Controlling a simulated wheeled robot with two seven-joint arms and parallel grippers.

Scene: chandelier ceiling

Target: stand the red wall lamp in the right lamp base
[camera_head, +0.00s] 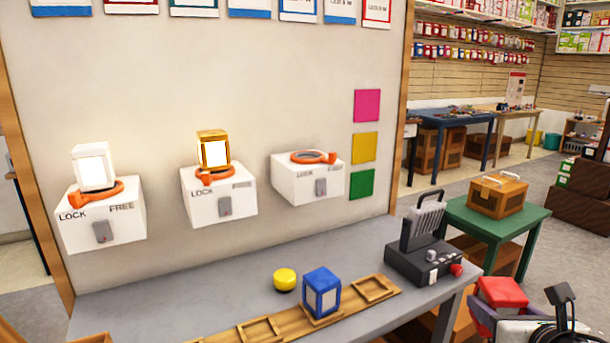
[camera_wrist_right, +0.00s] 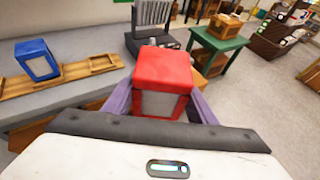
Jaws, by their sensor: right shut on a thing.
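The red wall lamp (camera_head: 503,292) is a red-topped box with a pale panel, held at the lower right of the head view. My right gripper (camera_head: 500,312) is shut on it, in the air in front of the table's right end. In the wrist view the red lamp (camera_wrist_right: 163,85) sits between the purple fingers. The right lamp base (camera_head: 307,178) is a white wall box with an orange ring on top, and no lamp stands in it. The left base (camera_head: 100,226) holds a white lamp (camera_head: 94,166). The middle base (camera_head: 218,204) holds a yellow lamp (camera_head: 213,150). My left gripper is not in view.
A blue lamp (camera_head: 322,291) stands in a wooden rack (camera_head: 360,307) on the grey table (camera_head: 225,280). A yellow button (camera_head: 285,279) is behind the rack. A dark device (camera_head: 425,258) with an upright panel stands at the table's right end. A green table (camera_head: 497,222) is beyond.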

